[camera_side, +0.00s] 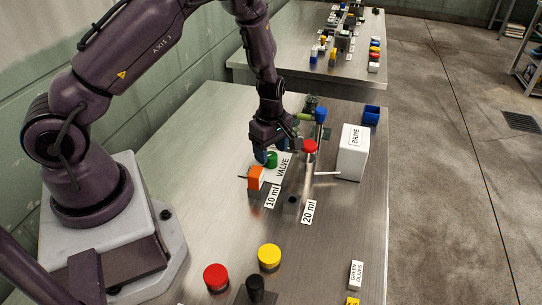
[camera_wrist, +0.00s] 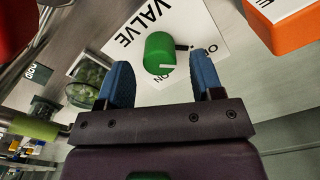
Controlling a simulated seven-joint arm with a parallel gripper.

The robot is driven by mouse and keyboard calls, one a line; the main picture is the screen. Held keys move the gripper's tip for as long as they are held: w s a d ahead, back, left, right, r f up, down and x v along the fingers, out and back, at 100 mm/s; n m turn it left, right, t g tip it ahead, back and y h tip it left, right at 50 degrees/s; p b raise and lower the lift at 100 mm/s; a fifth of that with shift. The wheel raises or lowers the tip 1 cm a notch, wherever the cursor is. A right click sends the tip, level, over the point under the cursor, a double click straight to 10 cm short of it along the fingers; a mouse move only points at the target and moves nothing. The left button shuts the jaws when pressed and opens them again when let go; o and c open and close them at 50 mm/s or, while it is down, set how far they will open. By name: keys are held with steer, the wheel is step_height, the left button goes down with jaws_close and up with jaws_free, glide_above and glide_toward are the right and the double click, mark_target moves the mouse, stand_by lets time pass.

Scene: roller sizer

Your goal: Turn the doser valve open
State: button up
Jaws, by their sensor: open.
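The doser valve is a green knob (camera_wrist: 160,52) with a pale pointer mark, set on a white card lettered VALVE (camera_wrist: 190,18). In the wrist view the knob lies just beyond and between my blue fingertips, with no visible contact. My gripper (camera_wrist: 166,82) is open and empty. In the side view my gripper (camera_side: 265,150) is low over the VALVE card (camera_side: 284,167), close beside the green knob (camera_side: 271,159), which it partly hides. Part of the card's lettering is hidden in the wrist view.
An orange block (camera_side: 255,178) stands close to the valve, near the 10 ml label (camera_side: 272,196). A red cap (camera_side: 309,146) and a white BRINE box (camera_side: 353,152) stand to the right. Red (camera_side: 216,277) and yellow (camera_side: 269,257) buttons are in front. The left tabletop is clear.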

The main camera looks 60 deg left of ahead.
steer(key=shift+f, duration=1.3)
steer(key=c, duration=0.9)
